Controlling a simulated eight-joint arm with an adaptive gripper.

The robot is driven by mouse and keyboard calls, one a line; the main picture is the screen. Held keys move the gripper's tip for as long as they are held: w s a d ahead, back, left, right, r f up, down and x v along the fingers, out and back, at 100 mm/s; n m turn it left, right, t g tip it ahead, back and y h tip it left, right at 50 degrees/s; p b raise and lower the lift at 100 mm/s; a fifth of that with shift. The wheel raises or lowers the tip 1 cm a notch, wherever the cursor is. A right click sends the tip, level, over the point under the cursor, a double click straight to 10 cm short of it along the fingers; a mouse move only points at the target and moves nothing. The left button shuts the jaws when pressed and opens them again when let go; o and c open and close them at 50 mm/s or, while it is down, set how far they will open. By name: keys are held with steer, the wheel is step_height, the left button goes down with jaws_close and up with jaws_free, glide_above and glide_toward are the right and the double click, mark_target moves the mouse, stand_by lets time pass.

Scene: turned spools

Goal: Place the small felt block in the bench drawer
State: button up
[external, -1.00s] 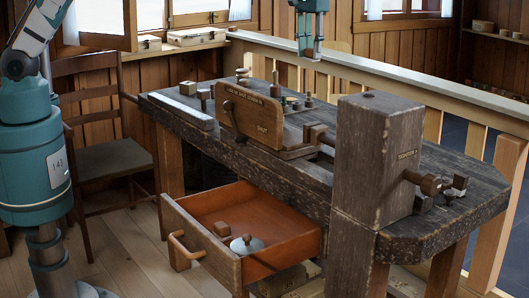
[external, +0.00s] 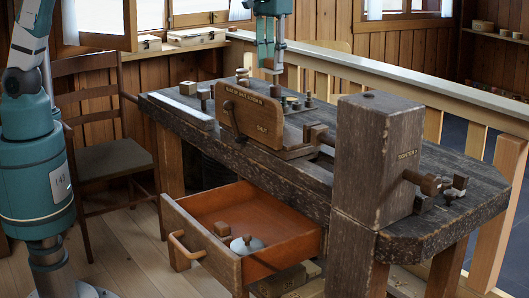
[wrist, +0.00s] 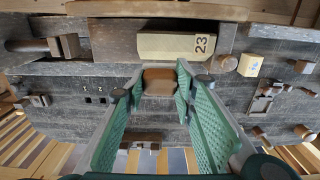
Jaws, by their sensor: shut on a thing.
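In the external view the held block is too small to make out clearly. The bench drawer (external: 205,246) is pulled open under the bench, front left of my gripper and well below it.
An upright wooden board with a crank (external: 254,116) stands on the bench below my gripper. A tall dark wooden post (external: 376,160) stands to the right. Small turned pieces and blocks lie on the bench. A chair (external: 105,150) stands at the left. The drawer's right part is clear.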

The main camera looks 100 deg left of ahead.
steer(key=s+d+f+b, duration=0.3)
steer(key=s+d+b, duration=0.2)
steer(key=s+d, duration=1.2)
step_height(320, 180, down, 28)
steer(key=w, duration=0.1)
steer(key=shift+d, duration=0.4)
steer(key=shift+w, duration=0.1)
steer(key=b, duration=0.1)
glide_above(208, 225)
steer(key=shift+f, duration=3)
steer(key=shift+f, duration=0.1)
steer(key=shift+f+b, duration=0.7)
steer(key=shift+f, duration=1.1)
steer(key=shift+f, duration=0.15)
